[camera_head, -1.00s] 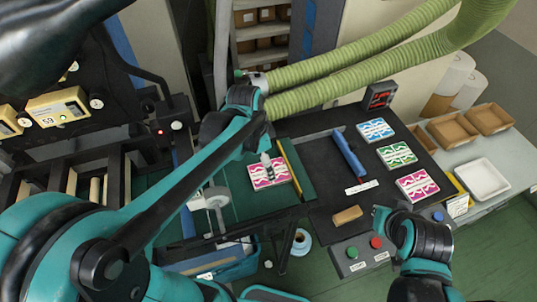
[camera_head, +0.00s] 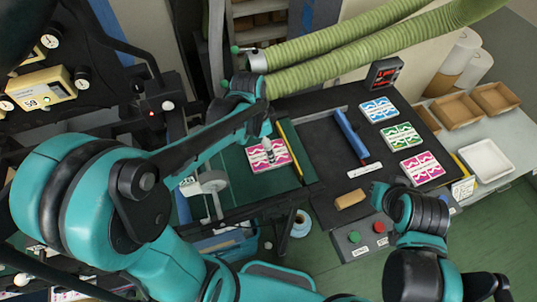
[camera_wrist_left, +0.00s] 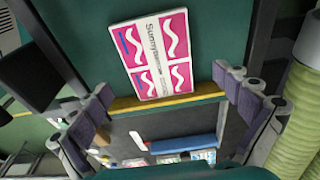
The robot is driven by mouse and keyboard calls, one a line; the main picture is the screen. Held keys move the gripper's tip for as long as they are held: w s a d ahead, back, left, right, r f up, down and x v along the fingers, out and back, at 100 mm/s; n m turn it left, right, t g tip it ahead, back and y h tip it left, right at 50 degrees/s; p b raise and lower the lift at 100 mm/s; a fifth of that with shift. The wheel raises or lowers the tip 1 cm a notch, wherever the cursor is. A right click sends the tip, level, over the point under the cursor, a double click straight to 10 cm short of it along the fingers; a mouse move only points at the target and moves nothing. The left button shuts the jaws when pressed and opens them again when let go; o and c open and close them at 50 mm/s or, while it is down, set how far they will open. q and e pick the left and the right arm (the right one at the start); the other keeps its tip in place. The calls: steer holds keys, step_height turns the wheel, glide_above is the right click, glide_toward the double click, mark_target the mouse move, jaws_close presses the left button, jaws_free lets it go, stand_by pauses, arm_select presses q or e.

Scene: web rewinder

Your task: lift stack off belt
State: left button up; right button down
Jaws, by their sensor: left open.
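A pink-and-white printed stack (camera_head: 281,153) lies flat on the green belt (camera_head: 236,172). In the left wrist view the pink stack (camera_wrist_left: 152,52) lies beyond the fingers, with "Sunny" lettering on top.
The black table (camera_head: 327,197) holds a blue bar (camera_head: 350,133), a tan block (camera_head: 350,199), and blue, green (camera_head: 401,138) and pink stacks in a column. A yellow strip (camera_head: 289,148) edges the belt. Green hoses (camera_head: 340,55) hang behind. A button box (camera_head: 362,238) stands in front.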

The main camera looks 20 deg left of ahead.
arm_select(q)
steer(key=f, duration=0.3)
steer(key=shift+d+f, duration=0.3)
steer(key=shift+d, duration=0.05)
steer(key=shift+w+f, duration=0.15)
steer(key=shift+f, duration=0.15)
steer(key=c, duration=1.3)
steer(key=shift+o, duration=0.2)
steer(key=shift+r, duration=0.1)
